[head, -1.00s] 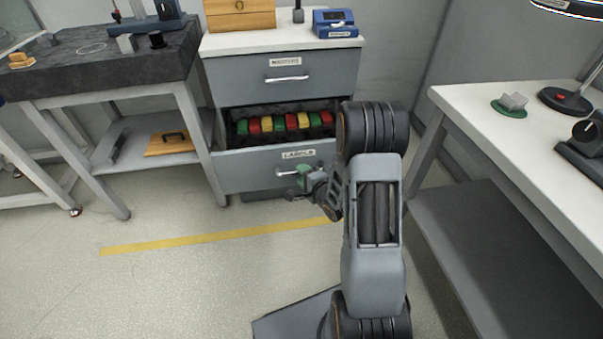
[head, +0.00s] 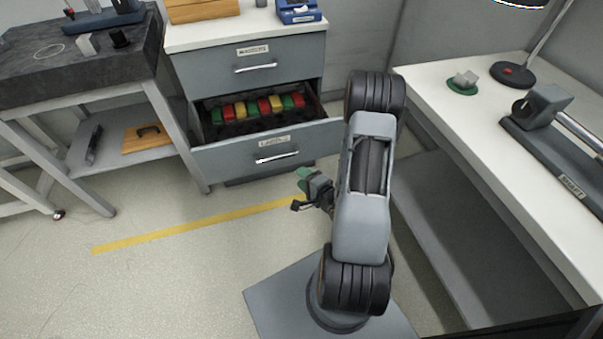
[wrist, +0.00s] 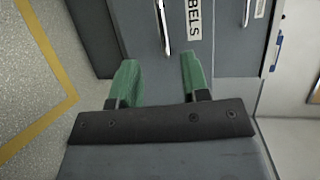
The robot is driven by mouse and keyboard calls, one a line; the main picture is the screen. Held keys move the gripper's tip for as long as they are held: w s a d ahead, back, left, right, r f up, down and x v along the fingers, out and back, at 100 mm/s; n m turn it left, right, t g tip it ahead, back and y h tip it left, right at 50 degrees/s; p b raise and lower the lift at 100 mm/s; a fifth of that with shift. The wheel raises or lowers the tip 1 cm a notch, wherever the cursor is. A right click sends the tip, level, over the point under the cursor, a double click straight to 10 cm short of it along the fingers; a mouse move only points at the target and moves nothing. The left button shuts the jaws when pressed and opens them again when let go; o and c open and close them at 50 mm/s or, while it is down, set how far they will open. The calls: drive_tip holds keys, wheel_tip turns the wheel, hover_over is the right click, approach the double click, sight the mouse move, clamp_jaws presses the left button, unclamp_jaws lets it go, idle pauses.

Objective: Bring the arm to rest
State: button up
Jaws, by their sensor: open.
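My gripper (head: 301,187) hangs in front of the drawer cabinet, low and to the left of my folded arm (head: 362,200). In the wrist view my gripper (wrist: 158,80) shows two green fingers spread apart with nothing between them. The lower drawer (head: 262,155) of the cabinet is pulled open and holds a row of red, green and yellow items (head: 258,107). In the wrist view the drawer front with its label (wrist: 194,20) and handle lies beyond the fingers, apart from them.
A dark-topped table (head: 60,75) stands at left. The floor with a yellow line (head: 190,228) is clear at lower left.

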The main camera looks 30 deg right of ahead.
idle(0.6)
drive_tip(key=s+d+f+n+g+h, duration=0.2)
drive_tip(key=s+d+f+n+g, duration=0.1)
drive_tip(key=s+f+n+g, duration=0.4)
wheel_tip(320, 180, up, 8)
drive_tip(key=d+n+g+h+p, duration=0.2)
drive_tip(key=n+g+p, duration=0.1)
drive_tip(key=g+p, duration=0.3)
drive_tip(key=s+a+r+n+p, duration=0.1)
drive_tip(key=a+r+p, duration=0.4)
drive_tip(key=r, duration=0.9)
drive_tip(key=s+a+r+n+p, duration=0.1)
drive_tip(key=a+r+n+p, duration=0.2)
drive_tip(key=r, duration=1.2)
drive_tip(key=s+a+r+n+t+y+p, duration=0.1)
drive_tip(key=a+r+p, duration=0.6)
drive_tip(key=r, duration=0.7)
drive_tip(key=n+p, duration=0.1)
drive_tip(key=p, duration=0.1)
drive_tip(key=shift+r+n+p, duration=0.3)
drive_tip(key=shift+r+n, duration=0.1)
drive_tip(key=shift+w+d, duration=0.1)
drive_tip(key=shift+d, duration=0.05)
